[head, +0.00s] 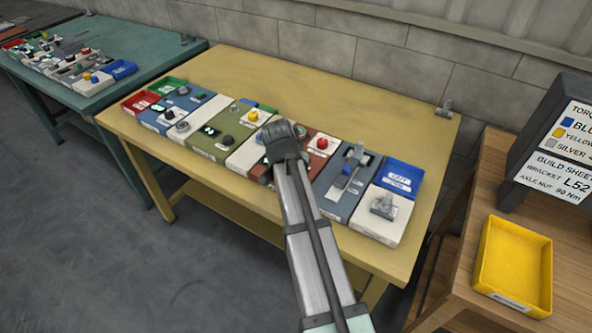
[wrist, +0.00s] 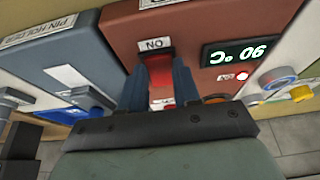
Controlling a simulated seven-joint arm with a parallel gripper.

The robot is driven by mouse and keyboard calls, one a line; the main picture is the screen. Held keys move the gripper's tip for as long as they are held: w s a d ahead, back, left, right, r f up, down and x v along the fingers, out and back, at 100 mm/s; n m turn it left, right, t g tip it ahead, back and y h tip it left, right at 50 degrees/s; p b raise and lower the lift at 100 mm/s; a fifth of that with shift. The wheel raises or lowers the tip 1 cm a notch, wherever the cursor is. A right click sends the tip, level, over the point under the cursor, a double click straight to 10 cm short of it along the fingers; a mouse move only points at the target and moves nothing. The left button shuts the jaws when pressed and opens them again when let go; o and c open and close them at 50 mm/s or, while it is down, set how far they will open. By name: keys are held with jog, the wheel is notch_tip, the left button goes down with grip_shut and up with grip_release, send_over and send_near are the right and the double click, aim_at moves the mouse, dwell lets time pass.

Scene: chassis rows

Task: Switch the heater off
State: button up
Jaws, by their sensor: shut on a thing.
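The heater is a red-brown module (wrist: 212,22), with a lit display (wrist: 240,51) that shows 90 °C upside down. A red switch (wrist: 160,68) sits beside a white label reading ON, also upside down. My gripper (wrist: 161,82) is over the module with its two blue-grey fingers on either side of the switch, shut on it. In the head view my gripper (head: 281,152) covers part of the red-brown module (head: 318,151).
Other modules flank it: a grey-blue one (head: 340,190) with a lever and a white one (wrist: 308,55) with knobs and buttons. A blue tray (head: 404,176) and a yellow tray (head: 515,260) are to the right. The yellow table (head: 270,75) is bare behind the row.

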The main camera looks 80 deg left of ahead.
jog(key=shift+w+a+r+g+h, duration=0.15)
jog(key=shift+w+a+g+h, duration=0.2)
jog(key=shift+g+h, duration=0.85)
jog(key=o, duration=1.1)
jog(key=shift+c, duration=0.2)
jog(key=shift+r, duration=0.1)
notch_tip(320, 180, up, 14)
jog(key=s+d, duration=0.1)
jog(key=shift+f, duration=0.2)
